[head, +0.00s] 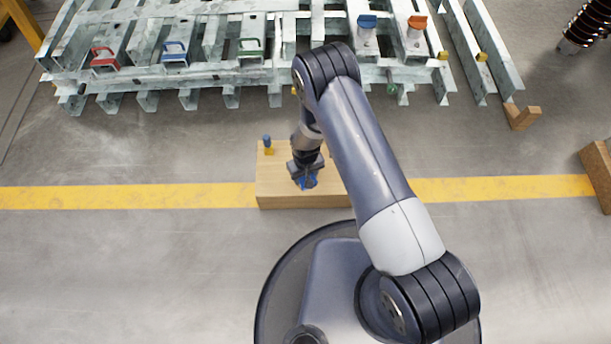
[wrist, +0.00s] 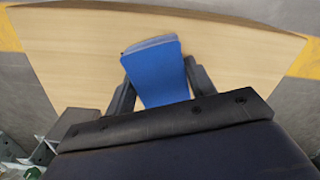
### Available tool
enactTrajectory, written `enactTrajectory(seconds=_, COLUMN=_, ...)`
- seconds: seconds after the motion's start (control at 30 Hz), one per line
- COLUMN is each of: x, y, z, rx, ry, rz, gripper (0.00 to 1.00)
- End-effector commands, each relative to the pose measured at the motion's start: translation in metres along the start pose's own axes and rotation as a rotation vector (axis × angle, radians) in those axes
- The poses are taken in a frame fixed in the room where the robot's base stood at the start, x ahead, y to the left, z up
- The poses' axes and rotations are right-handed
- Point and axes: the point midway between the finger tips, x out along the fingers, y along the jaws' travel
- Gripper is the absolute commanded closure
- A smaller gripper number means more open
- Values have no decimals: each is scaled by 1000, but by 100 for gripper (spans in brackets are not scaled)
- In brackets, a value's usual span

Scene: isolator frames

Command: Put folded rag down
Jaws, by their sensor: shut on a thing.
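The folded rag (wrist: 158,72) is a flat blue piece in the wrist view, held between the two fingers of my gripper (wrist: 155,88). In the head view my gripper (head: 306,177) is over a pale wooden block (head: 285,201), with only a little blue of the rag showing under it. The block's top also fills much of the wrist view (wrist: 70,50). I cannot tell whether the rag touches the block's top.
A small blue and yellow item (head: 267,145) stands on the block's back left corner. Behind is a pale metal frame (head: 200,78) with red, blue, green and orange handles. A yellow line (head: 120,196) crosses the floor. Bare floor lies left and right of the block.

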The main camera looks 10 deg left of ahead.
Motion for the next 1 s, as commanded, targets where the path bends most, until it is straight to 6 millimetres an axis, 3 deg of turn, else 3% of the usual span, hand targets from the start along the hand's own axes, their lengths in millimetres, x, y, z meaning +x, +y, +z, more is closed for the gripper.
enactTrajectory(seconds=0.3, x=3, y=0, z=0, rx=0, ry=1, rz=0, gripper=66)
enactTrajectory(seconds=0.33, x=2, y=0, z=0, rx=0, ry=1, rz=0, gripper=46)
enactTrajectory(seconds=0.6, x=1, y=0, z=0, rx=0, ry=1, rz=0, gripper=26)
enactTrajectory(seconds=0.87, x=-1, y=0, z=0, rx=0, ry=1, rz=0, gripper=26)
enactTrajectory(seconds=1.0, x=-16, y=0, z=-1, rx=0, ry=3, rz=0, gripper=26)
